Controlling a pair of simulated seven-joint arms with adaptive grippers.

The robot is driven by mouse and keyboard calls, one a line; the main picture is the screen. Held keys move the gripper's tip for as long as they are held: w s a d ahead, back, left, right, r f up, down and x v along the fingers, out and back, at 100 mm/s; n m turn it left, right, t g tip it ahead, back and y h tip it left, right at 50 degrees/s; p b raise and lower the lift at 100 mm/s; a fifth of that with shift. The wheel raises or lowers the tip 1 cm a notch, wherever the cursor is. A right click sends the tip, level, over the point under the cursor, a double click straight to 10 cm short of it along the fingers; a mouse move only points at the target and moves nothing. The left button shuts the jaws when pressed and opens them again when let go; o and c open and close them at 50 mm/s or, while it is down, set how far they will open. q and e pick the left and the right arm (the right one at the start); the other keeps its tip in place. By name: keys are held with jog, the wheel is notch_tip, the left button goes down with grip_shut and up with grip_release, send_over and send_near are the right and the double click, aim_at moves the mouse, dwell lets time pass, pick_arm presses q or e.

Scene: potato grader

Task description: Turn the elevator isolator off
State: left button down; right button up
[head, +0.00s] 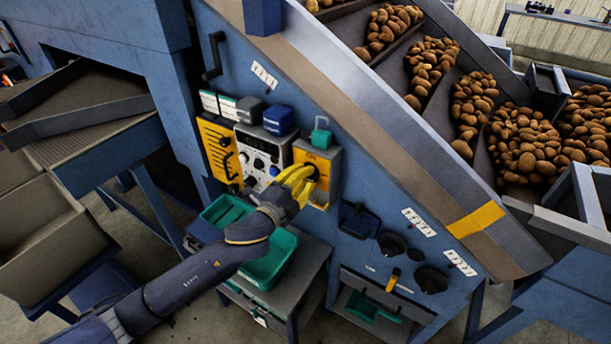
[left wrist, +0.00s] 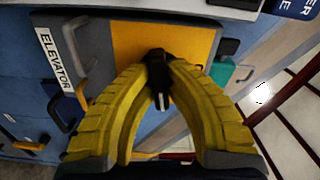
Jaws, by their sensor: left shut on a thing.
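The elevator isolator is a grey box with a yellow faceplate (head: 322,157) on the sloping blue machine side. In the left wrist view its faceplate (left wrist: 135,42) sits beside a white label (left wrist: 55,60) reading ELEVATOR. My left gripper (head: 308,177), with yellow ribbed fingers, is at the faceplate. In the left wrist view its fingers close from both sides on the isolator's black rotary handle (left wrist: 157,72). The handle has a white mark pointing down in that view. Fingers hide most of the handle in the head view. My right gripper is not in view.
A teal padlock (head: 321,135) hangs at the isolator's top. A white control panel (head: 258,150) and a yellow board (head: 217,150) are to its left. A green tray (head: 268,264) lies below my left arm. A black handle (head: 358,220) and round knobs are at lower right.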

pick_arm(q)
jog(key=shift+m, duration=1)
jog(key=c, duration=1.4)
grip_release()
jog(key=shift+o, duration=0.2)
jog(key=shift+s, duration=0.1)
jog(key=v, duration=1.1)
jog(key=shift+s+a, duration=0.2)
jog(key=shift+s, duration=0.15)
